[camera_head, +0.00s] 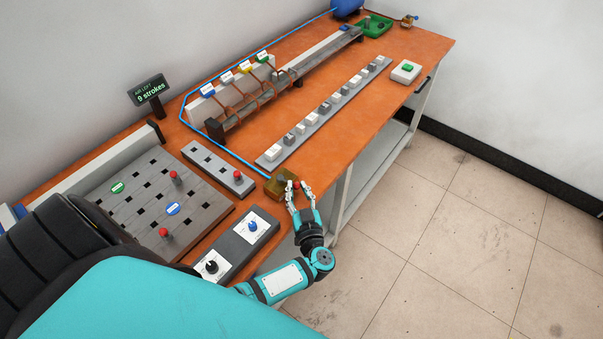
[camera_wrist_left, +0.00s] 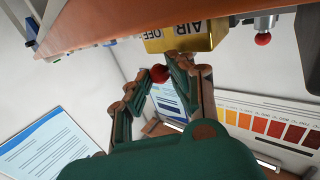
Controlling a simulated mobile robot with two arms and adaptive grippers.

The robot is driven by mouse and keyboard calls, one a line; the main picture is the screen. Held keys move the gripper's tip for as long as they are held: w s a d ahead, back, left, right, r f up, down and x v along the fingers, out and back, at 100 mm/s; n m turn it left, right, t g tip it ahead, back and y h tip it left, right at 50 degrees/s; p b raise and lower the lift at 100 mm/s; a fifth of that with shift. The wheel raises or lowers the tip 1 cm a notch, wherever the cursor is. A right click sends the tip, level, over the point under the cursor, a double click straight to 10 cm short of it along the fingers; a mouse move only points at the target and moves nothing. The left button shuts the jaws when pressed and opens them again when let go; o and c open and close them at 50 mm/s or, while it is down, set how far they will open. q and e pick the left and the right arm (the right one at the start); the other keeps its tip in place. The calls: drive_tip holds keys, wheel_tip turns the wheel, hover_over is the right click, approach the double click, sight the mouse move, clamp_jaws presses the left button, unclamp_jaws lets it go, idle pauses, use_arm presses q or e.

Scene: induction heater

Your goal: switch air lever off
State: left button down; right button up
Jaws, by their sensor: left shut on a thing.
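The brass air valve block (camera_head: 280,184) sits at the front edge of the orange bench. In the left wrist view the block (camera_wrist_left: 192,38) carries the words AIR and OFF. The air lever's red knob (camera_head: 296,184) is just to the right of the block; it also shows in the left wrist view (camera_wrist_left: 159,73). My left gripper (camera_head: 298,188) reaches up to the bench edge, with its fingers (camera_wrist_left: 157,75) closed around the red knob. The lever's rod is mostly hidden. My right gripper is not in view.
A control box (camera_head: 232,245) with dials and a small panel with a red knob (camera_head: 238,175) lie left of the valve. A long strip of blocks (camera_head: 322,116) runs behind it. Another red-tipped rod (camera_wrist_left: 263,38) shows in the left wrist view. Floor on the right is clear.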

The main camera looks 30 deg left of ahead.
use_arm(q)
drive_tip(key=shift+s+a+r+m+t+h+p, duration=0.2)
drive_tip(key=shift+s+m+t+h+p, duration=0.1)
drive_tip(key=shift+s+m+t+h, duration=0.15)
drive_tip(key=shift+d+f+m+h, duration=0.1)
drive_tip(key=shift+f+m+h, duration=0.15)
drive_tip(key=shift+w, duration=0.1)
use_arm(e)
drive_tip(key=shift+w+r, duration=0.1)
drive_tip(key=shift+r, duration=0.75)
use_arm(q)
drive_tip(key=c, duration=1.2)
unclamp_jaws()
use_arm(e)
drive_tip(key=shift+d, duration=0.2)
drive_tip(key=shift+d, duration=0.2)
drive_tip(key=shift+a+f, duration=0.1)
